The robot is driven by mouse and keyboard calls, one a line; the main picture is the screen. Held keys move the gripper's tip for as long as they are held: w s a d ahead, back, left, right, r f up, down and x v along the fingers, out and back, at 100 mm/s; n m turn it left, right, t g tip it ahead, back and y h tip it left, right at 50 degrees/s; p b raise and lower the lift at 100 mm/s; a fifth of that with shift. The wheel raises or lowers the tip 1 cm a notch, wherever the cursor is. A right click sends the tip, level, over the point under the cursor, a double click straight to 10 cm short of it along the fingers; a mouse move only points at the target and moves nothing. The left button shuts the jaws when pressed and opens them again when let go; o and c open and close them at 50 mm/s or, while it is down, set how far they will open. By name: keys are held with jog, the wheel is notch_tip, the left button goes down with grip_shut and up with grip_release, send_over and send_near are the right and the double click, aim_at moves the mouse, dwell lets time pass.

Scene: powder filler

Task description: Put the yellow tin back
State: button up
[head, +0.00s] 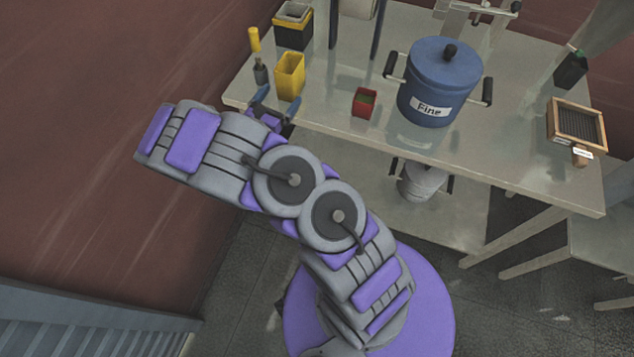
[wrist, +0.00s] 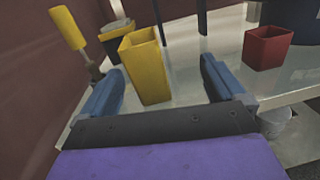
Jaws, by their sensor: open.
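The yellow tin (head: 290,76) is an open-topped, tapered square container. It stands upright near the left front edge of the metal table (head: 330,113). My gripper (head: 273,108) is open and empty in front of the tin. In the wrist view the tin (wrist: 146,67) stands between and beyond the two blue fingers of my gripper (wrist: 163,88), nearer the left finger. I cannot tell whether that finger touches it.
A yellow-handled tool (head: 256,55) stands just left of the tin. A red tin (head: 364,101) stands to its right, with a blue pot labelled "Fine" (head: 440,80) beyond. A black and yellow box (head: 293,26) is behind. Clear tabletop lies between the two tins.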

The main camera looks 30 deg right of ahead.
jog(key=s+d+r+m+g+h, duration=0.2)
jog(key=s+d+r+m+g, duration=0.65)
jog(key=s+r, duration=0.3)
jog(key=s+r+m+g+y, duration=0.2)
jog(key=s+m+g, duration=0.15)
jog(key=s, duration=0.25)
jog(key=s+r+m+g+y, duration=0.2)
jog(key=s+m, duration=0.2)
jog(key=s, duration=0.3)
jog(key=s+a+m+g+y, duration=0.1)
jog(key=s+a+m+y, duration=0.45)
jog(key=s, duration=0.45)
jog(key=s+a+m+t+y, duration=0.1)
jog(key=s+a+y, duration=0.2)
jog(key=a, duration=0.4)
jog(key=s+a+m+t+y, duration=0.1)
jog(key=s+a+t+y, duration=0.1)
jog(key=a, duration=0.5)
jog(key=s+y, duration=0.1)
jog(key=y, duration=0.1)
jog(key=shift+s+a+r+y, duration=0.3)
jog(key=shift+s+r+y, duration=0.05)
jog(key=shift+s+r, duration=0.05)
